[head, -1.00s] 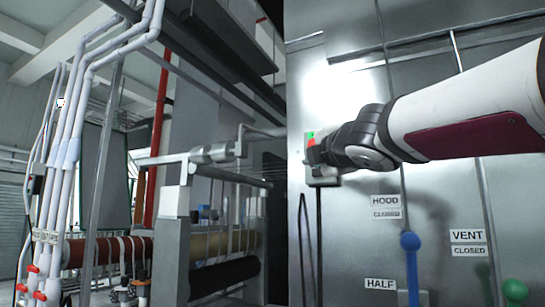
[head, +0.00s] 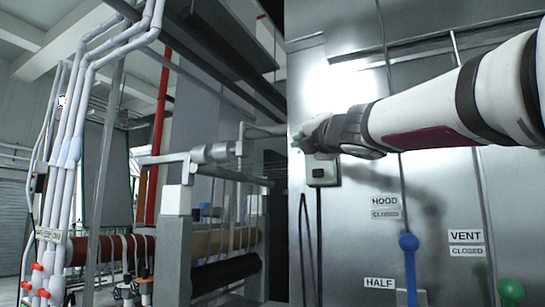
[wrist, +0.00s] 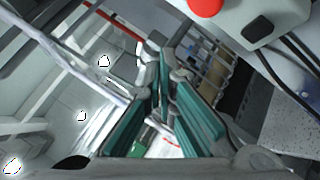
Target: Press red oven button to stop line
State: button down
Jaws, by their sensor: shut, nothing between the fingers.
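The red button (wrist: 206,7) shows at the top edge of the wrist view, on a pale grey control box (wrist: 262,18). In the head view the box's lower part (head: 322,173) shows on the metal oven wall, and my gripper hides the button. My gripper (head: 299,140) is at the wall's left edge, in front of the box's upper part. In the wrist view its teal-padded fingers (wrist: 168,78) are shut and empty. They point past the button, which lies to their upper right. I see no contact with it.
Dark cables (wrist: 290,60) hang from the box. A blue-knobbed lever (head: 409,242) and a green knob (head: 512,290) are lower right on the oven wall. A steel roller frame (head: 176,200) stands left of the oven. White pipes (head: 85,130) run further left.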

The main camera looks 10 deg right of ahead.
jog(key=shift+w+d+p, duration=0.25)
jog(key=shift+w+d, duration=0.6)
jog(key=shift+w, duration=0.3)
jog(key=shift+w+d+p, duration=0.25)
jog(key=shift+w+d, duration=0.55)
jog(key=shift+w, duration=0.3)
jog(key=shift+w+d, duration=0.3)
jog(key=shift+w, duration=0.05)
jog(key=shift+w+d+p, duration=0.35)
jog(key=shift+w, duration=0.15)
dwell(0.6)
jog(key=shift+s+a, duration=0.1)
jog(key=shift+s, duration=0.05)
dwell(0.3)
jog(key=shift+s+a, duration=0.5)
jog(key=shift+s, duration=0.2)
jog(key=shift+s+a+b, duration=0.35)
jog(key=shift+s+a, duration=0.4)
jog(key=shift+s, duration=0.25)
jog(key=shift+s+a+b, duration=0.35)
jog(key=shift+s+a, duration=0.4)
jog(key=shift+s, duration=0.25)
